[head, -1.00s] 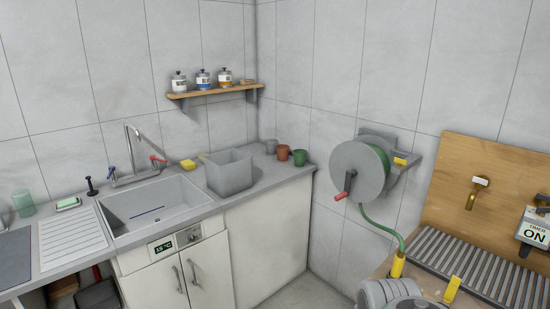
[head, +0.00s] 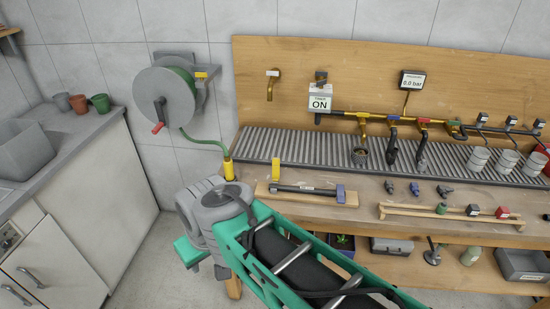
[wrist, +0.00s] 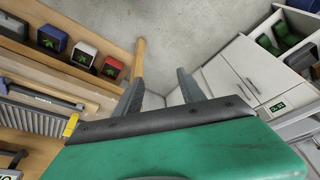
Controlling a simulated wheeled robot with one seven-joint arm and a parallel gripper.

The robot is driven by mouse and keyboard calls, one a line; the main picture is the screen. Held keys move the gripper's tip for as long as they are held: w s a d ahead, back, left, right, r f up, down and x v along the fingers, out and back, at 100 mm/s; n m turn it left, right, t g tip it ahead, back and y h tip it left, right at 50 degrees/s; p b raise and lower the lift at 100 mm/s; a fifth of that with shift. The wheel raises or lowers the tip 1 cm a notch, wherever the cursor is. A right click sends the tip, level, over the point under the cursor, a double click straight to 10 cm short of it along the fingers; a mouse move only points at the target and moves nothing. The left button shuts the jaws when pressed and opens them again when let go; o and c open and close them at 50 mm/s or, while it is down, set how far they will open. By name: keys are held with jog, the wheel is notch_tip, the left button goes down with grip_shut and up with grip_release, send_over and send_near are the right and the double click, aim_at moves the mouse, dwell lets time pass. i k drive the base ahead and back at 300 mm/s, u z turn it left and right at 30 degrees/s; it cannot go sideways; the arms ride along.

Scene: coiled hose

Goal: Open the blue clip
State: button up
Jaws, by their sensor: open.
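The blue clip (head: 340,193) stands at the right end of a black tube (head: 305,188) on a light wooden block (head: 268,191) on the workbench. In the wrist view, a small blue patch at the left edge may be the clip, cut off by the frame. My gripper (wrist: 160,92) is open and empty, its two grey fingers spread over the floor in front of the bench. It is apart from the clip. The fingers do not show in the head view, where my arm covers part of the bench front.
A yellow clip (head: 276,169) stands behind the block. A hose reel (head: 166,95) hangs left, its green hose reaching the bench. Right of the block are small dark fittings (head: 416,188) and a wooden rail (head: 450,217). Pipes and valves (head: 392,121) stand behind. Crates sit on the shelf below.

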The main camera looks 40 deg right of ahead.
aim_at(340, 195)
jog(key=u, duration=0.25)
jog(key=k, duration=0.25)
jog(key=z, duration=1.9)
jog(key=k, duration=0.4)
jog(key=u, duration=1.65)
